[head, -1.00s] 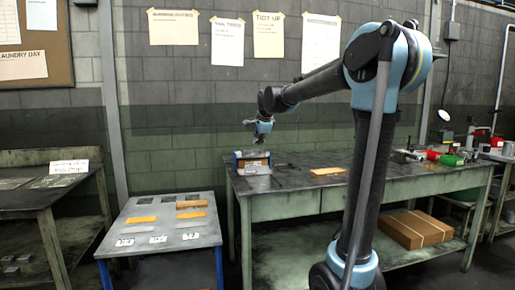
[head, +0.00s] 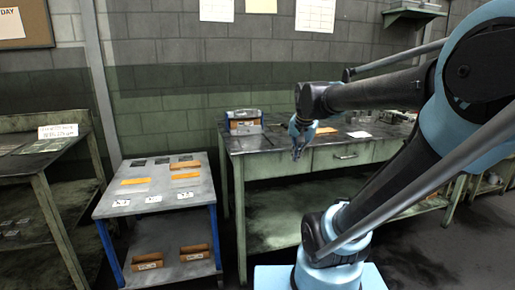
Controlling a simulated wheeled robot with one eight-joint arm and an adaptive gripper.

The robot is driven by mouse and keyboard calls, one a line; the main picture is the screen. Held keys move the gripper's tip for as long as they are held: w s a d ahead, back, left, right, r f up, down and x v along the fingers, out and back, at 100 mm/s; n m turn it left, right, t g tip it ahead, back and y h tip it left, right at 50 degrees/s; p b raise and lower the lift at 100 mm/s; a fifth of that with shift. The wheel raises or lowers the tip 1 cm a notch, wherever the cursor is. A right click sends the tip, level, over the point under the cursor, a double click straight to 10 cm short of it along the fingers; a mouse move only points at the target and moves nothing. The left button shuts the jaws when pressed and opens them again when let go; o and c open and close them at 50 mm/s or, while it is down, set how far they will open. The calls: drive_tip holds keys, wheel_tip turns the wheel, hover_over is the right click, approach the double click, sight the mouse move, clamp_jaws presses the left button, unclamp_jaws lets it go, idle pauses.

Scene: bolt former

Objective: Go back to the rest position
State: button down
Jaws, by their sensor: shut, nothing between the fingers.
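My gripper (head: 297,154) hangs from my arm near the middle of the head view, its fingers pointing down. It is shut and holds nothing. It shows in front of the left part of the green workbench (head: 262,162), and seems apart from everything around it.
A blue-and-grey box with brown contents (head: 244,122) stands on the workbench's left end. Left of it is a low grey table (head: 158,196) with orange and brown pieces on top and two brown blocks on its lower shelf. Another bench (head: 38,166) stands far left. Dark floor is clear at right.

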drive_tip(key=s+d+f+n+g, duration=0.1)
drive_tip(key=s+d+f+n, duration=0.1)
drive_tip(key=s+f, duration=0.5)
drive_tip(key=s+d+f+n+g, duration=0.1)
drive_tip(key=s+d+f+n, duration=0.1)
drive_tip(key=s+f, duration=0.5)
drive_tip(key=s+n, duration=0.1)
drive_tip(key=s, duration=0.1)
drive_tip(key=shift+s+d+n, duration=0.15)
drive_tip(key=shift+s+n, duration=0.15)
drive_tip(key=shift+n, duration=0.1)
